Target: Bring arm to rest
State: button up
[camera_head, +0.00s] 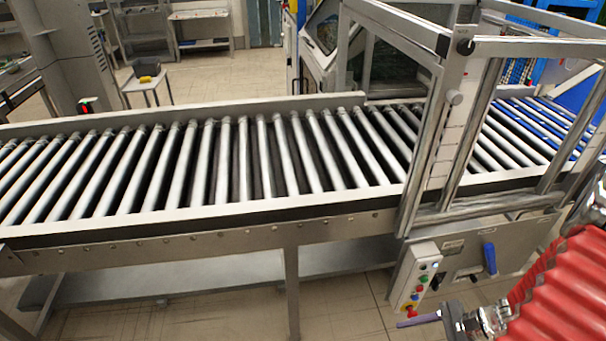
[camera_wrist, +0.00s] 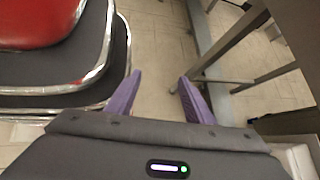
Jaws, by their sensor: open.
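My gripper (camera_wrist: 162,82) shows in the wrist view with its two purple fingers apart and nothing between them. Bare floor tiles lie below the gap. In the head view my gripper (camera_head: 419,320) is at the lower right, its purple finger pointing left. It is in front of the conveyor and appears close to the control box (camera_head: 415,278) with coloured buttons; the exact gap cannot be told. The roller conveyor (camera_head: 250,210) runs across the head view, and its visible rollers are empty.
In the wrist view, stacked chairs with chrome frames and a red seat (camera_wrist: 38,22) stand close on the left. A metal frame with legs (camera_wrist: 232,82) is on the right. A metal guard frame (camera_head: 437,130) stands over the conveyor. A small stool (camera_head: 147,88) is behind it.

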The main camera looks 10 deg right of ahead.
jog(key=a+r+n+t+h, duration=0.1)
jog(key=a+r+n+h, duration=0.2)
jog(key=r, duration=0.8)
jog(key=a+r+n+h, duration=0.3)
jog(key=a+r+n, duration=0.5)
jog(key=r, duration=0.4)
jog(key=a+r+n+t+h, duration=0.1)
jog(key=a+r+n+h, duration=0.2)
jog(key=a+r+n, duration=0.3)
notch_tip(320, 180, up, 5)
jog(key=shift+w+r+n+t+h, duration=0.2)
jog(key=shift+w+n+t+h, duration=0.15)
jog(key=shift+n, duration=0.55)
